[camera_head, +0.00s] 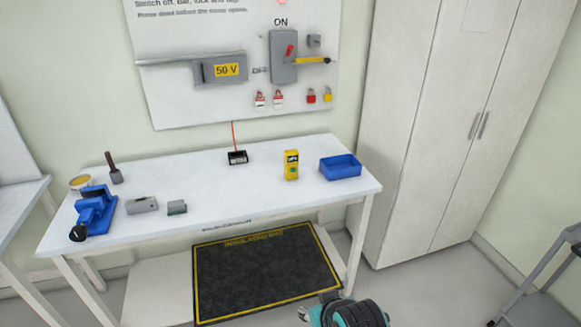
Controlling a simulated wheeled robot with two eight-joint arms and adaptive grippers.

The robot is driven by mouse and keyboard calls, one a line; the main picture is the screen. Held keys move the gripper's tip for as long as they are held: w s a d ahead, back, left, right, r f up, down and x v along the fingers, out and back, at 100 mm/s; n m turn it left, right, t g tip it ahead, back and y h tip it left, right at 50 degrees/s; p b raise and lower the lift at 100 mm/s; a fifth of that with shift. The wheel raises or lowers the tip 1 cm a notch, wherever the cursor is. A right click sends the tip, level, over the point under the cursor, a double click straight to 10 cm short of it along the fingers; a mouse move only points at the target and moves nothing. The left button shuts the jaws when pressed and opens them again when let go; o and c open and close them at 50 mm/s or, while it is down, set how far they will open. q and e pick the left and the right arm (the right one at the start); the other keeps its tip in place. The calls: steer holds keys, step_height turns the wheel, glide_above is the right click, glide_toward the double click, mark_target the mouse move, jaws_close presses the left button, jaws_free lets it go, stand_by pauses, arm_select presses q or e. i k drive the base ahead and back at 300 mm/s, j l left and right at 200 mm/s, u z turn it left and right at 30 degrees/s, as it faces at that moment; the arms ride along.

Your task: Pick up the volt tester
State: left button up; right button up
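A small upright yellow device with a dark display and a green patch, which looks like the volt tester (291,165), stands on the white workbench (235,190), right of its middle. Nothing touches it. A teal and black part of one of my arms shows at the bottom edge, well in front of and below the bench. No gripper fingers can be made out on it. My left gripper is not in view.
A blue tray (340,168) stands right of the tester. A small black box (237,157) with a red lead is to its left. A blue vise (94,211) and grey blocks lie further left. An insulating mat (266,277) lies below. A cabinet (428,130) stands right.

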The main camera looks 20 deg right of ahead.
mark_target(292, 156)
steer(key=i+l, duration=0.35)
steer(key=l, duration=0.15)
steer(key=i+l, duration=0.4)
steer(key=l, duration=0.15)
steer(key=i+l, duration=0.35)
steer(key=l, duration=0.15)
